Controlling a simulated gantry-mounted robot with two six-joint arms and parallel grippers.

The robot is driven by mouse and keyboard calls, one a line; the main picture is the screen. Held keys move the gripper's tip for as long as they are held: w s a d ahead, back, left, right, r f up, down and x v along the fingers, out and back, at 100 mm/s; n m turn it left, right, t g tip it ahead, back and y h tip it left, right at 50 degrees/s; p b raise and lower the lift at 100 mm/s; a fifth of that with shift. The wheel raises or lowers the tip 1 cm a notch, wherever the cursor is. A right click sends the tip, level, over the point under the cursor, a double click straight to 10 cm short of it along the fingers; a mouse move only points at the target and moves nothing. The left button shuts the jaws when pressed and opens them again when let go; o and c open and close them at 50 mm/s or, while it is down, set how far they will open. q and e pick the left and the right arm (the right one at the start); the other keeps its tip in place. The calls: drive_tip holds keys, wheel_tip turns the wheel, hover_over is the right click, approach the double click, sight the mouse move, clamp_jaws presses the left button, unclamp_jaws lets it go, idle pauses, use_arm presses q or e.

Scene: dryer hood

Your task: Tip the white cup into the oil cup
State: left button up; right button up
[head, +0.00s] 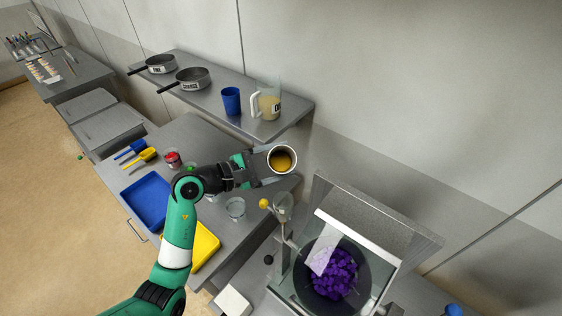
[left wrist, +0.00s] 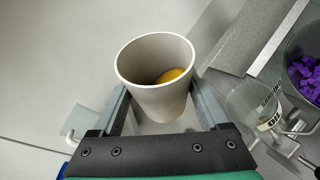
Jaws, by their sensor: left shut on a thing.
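The white cup (head: 282,160) is in my left gripper (head: 266,168), held in the air beyond the bench and left of the dryer hood. In the left wrist view the white cup (left wrist: 156,85) sits between the two fingers, mouth up and slightly tilted, with yellow-orange content inside. The clear oil cup (head: 282,207) stands on the dryer hood's left side, beside a yellow knob. It also shows in the left wrist view (left wrist: 250,100), right of and below the white cup, apart from it. My right gripper is in neither view.
The dryer hood's drum (head: 333,288) holds purple pieces under a raised clear lid (head: 375,220). A wall shelf carries a blue cup (head: 231,101), a pitcher (head: 267,104) and pans. Blue (head: 147,203) and yellow trays and a clear beaker (head: 235,209) are on the bench.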

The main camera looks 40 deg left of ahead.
use_arm(q)
drive_tip(key=shift+a+f+m+t+b, duration=0.1)
drive_tip(key=shift+m+t+b, duration=0.85)
drive_tip(key=shift+b, duration=1.35)
drive_tip(key=shift+f+m+t+b, duration=0.2)
drive_tip(key=shift+m+b, duration=0.55)
drive_tip(key=shift+b, duration=0.55)
drive_tip(key=shift+f+m+t+b, duration=0.15)
drive_tip(key=shift+m+b, duration=0.55)
drive_tip(key=shift+b, duration=0.6)
drive_tip(key=shift+s+d+f+m+t+h+b, duration=0.2)
drive_tip(key=shift+m+b, duration=0.65)
drive_tip(key=shift+b, duration=0.9)
drive_tip(key=shift+s+d+f+m+t+h+b, duration=0.25)
drive_tip(key=shift+m+b, duration=0.55)
drive_tip(key=shift+b, duration=1)
drive_tip(key=shift+w+f+m+t+h+b, duration=0.1)
drive_tip(key=shift+m+t+h+b, duration=0.2)
drive_tip(key=shift+m+b, duration=1)
